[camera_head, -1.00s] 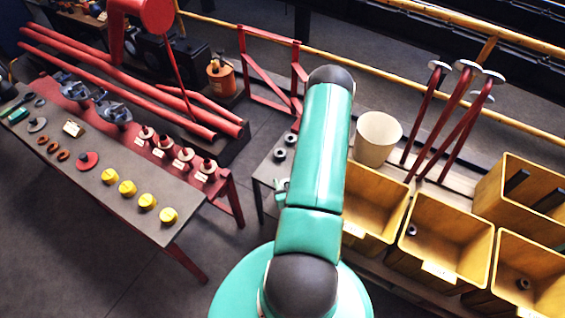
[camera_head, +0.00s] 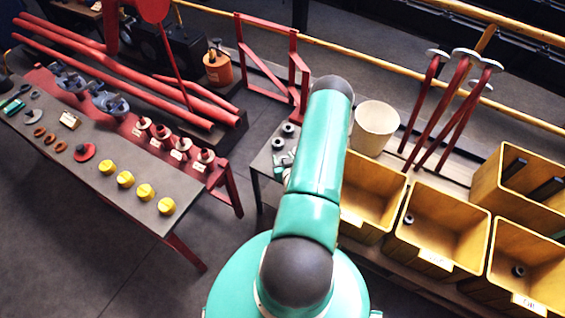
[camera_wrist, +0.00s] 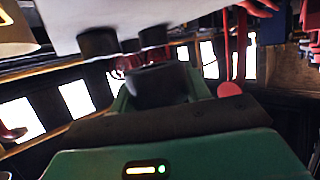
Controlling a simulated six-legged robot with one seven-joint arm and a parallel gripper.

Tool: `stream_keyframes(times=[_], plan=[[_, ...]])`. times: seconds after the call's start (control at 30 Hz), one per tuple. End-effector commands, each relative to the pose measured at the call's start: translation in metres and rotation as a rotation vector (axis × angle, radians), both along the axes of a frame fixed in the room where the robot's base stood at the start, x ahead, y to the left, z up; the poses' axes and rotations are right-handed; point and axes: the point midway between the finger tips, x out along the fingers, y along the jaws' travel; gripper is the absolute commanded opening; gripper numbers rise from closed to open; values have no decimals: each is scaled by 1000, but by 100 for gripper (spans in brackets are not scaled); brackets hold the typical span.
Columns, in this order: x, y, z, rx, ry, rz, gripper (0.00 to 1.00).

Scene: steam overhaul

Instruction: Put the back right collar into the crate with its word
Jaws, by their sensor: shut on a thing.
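My gripper (camera_wrist: 157,92) shows in the wrist view, its green fingers shut on a dark round collar (camera_wrist: 155,86). In the head view my arm hides most of the gripper; only a small grey part shows beside the arm at the stand. Two grey collars (camera_head: 288,130) (camera_head: 278,143) stand on the stand top (camera_head: 262,164), just beyond the gripper. Two dark collars also show in the wrist view (camera_wrist: 97,41) (camera_wrist: 153,36), against the pale surface. The left crate (camera_head: 384,223), middle crate (camera_head: 465,268) and right crate (camera_head: 502,284) carry front labels, too small to read surely.
Single collars lie in the middle crate (camera_head: 409,219) and right crate (camera_head: 518,271). A back crate (camera_head: 490,190) holds dark bars. A cream bucket (camera_head: 375,130) and red levers (camera_head: 440,120) stand behind the crates. A parts table (camera_head: 135,190) is at left, with open floor between.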

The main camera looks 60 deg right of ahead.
Motion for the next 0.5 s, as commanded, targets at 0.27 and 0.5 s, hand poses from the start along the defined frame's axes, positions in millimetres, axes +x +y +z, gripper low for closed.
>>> stream_keyframes(times=[0.27, 0.5], plan=[[13, -13, -23, -2, -1, 1, 9], [12, -12, -50, -1, -1, 2, 9]])
